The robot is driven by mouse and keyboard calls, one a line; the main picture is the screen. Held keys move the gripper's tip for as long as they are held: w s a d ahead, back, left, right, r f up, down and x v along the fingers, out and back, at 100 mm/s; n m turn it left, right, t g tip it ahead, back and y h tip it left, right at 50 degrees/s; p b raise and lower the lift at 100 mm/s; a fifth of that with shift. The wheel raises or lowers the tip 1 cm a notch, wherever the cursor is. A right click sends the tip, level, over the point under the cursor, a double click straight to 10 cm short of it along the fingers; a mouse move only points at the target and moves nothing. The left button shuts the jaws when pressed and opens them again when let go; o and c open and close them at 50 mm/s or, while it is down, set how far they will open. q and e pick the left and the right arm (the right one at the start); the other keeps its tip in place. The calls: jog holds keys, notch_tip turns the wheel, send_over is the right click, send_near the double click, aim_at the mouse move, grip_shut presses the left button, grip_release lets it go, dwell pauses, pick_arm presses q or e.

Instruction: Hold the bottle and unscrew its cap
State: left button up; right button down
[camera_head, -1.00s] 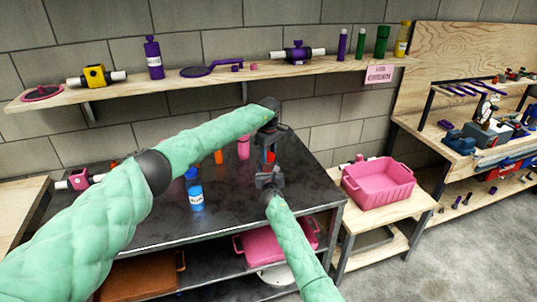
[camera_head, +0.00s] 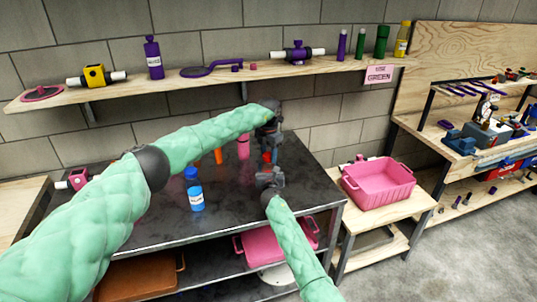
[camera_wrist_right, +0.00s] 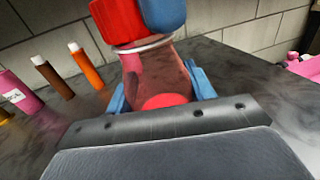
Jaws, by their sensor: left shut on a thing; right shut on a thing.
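The bottle (camera_wrist_right: 155,68) has a translucent reddish body and a red cap (camera_wrist_right: 118,20) in the right wrist view. My right gripper (camera_wrist_right: 160,90) is shut on the bottle's body, with a blue finger pad on each side. A blue pad of my left gripper (camera_wrist_right: 162,12) lies against the cap at the top of that view. In the head view, my left gripper (camera_head: 267,148) points down above my right gripper (camera_head: 270,178), with a bit of the red cap (camera_head: 267,157) between them. Most of the bottle is hidden there.
A blue bottle (camera_head: 196,196), an orange bottle (camera_head: 219,157) and a pink bottle (camera_head: 243,148) stand on the dark table (camera_head: 235,212). A pink crate (camera_head: 378,185) stands on a lower wooden stand at right. A wall shelf (camera_head: 210,83) runs behind my left arm.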

pick_arm(q)
jog(key=n, duration=0.6)
jog(key=shift+w+r+n, duration=0.1)
jog(key=shift+n, duration=0.3)
jog(key=n, duration=0.6)
jog(key=shift+n, duration=0.4)
jog(key=n, duration=0.6)
jog(key=shift+n, duration=0.4)
jog(key=n, duration=0.6)
jog(key=shift+a+r, duration=0.1)
jog(key=shift+r, duration=0.3)
jog(key=shift+r, duration=0.35)
jog(key=shift+r, duration=0.45)
